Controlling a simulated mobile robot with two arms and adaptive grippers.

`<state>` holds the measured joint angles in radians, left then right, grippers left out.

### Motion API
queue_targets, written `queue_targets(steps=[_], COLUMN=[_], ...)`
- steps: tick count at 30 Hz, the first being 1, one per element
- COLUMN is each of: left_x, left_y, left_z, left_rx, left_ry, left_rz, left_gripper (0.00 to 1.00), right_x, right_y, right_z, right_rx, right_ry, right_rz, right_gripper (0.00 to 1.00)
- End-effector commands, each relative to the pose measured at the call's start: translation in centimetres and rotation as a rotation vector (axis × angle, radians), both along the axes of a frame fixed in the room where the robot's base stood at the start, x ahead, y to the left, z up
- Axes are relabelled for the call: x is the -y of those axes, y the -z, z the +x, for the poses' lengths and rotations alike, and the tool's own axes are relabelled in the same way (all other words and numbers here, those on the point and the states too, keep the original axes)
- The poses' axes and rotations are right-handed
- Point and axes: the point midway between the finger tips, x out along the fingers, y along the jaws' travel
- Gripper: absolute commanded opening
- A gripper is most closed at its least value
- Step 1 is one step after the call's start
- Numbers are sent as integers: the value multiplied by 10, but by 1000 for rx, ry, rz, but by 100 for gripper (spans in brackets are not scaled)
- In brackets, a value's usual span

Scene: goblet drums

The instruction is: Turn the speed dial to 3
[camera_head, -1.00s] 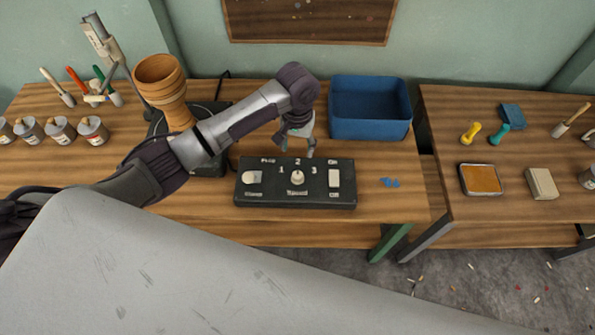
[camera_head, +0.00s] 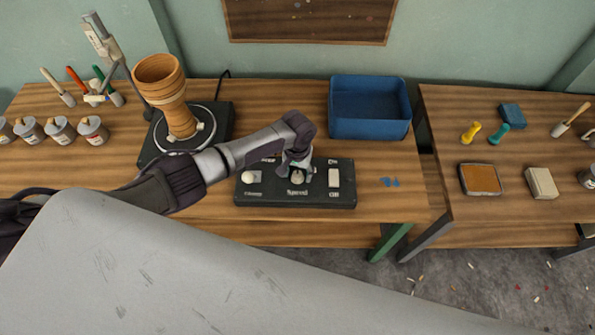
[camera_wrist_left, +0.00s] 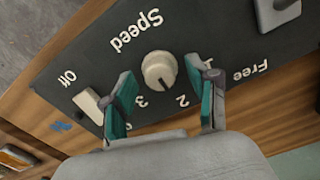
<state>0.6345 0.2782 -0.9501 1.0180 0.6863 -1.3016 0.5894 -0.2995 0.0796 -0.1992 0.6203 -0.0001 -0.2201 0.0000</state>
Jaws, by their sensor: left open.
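The speed dial (camera_wrist_left: 158,70) is a small cream knob on the dark control panel (camera_head: 265,198), above the word "Speed". In the left wrist view its dark mark points roughly towards the 2. The 2 and 3 show between my fingers; the 1 is mostly hidden by a finger. My left gripper (camera_wrist_left: 161,75) is open, with one teal-padded finger on each side of the dial and gaps between pads and knob. In the head view the left gripper (camera_head: 301,168) is over the dial (camera_head: 297,179) and partly covers it. My right gripper is not in view.
A blue bin (camera_head: 370,128) stands behind the panel.

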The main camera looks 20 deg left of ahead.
Motion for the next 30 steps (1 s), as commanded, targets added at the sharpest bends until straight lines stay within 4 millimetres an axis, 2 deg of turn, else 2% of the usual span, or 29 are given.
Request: queue_targets(steps=[5, 6, 16, 23, 30], left_x=[0, 0, 0, 0, 1], left_y=[0, 0, 0, -1, -1], left_z=[0, 0, 0, 0, 0], left_rx=[0, 0, 0, 0, -1], left_ry=[0, 0, 0, 14, 111], left_rz=[0, 0, 0, -1, -1], left_gripper=[59, 56, 1, 0, 0], right_x=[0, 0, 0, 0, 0], right_y=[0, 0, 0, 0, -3], right_z=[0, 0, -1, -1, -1], right_rx=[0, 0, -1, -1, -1], right_ry=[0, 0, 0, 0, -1], right_rz=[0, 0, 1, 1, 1], right_gripper=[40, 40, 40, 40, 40])
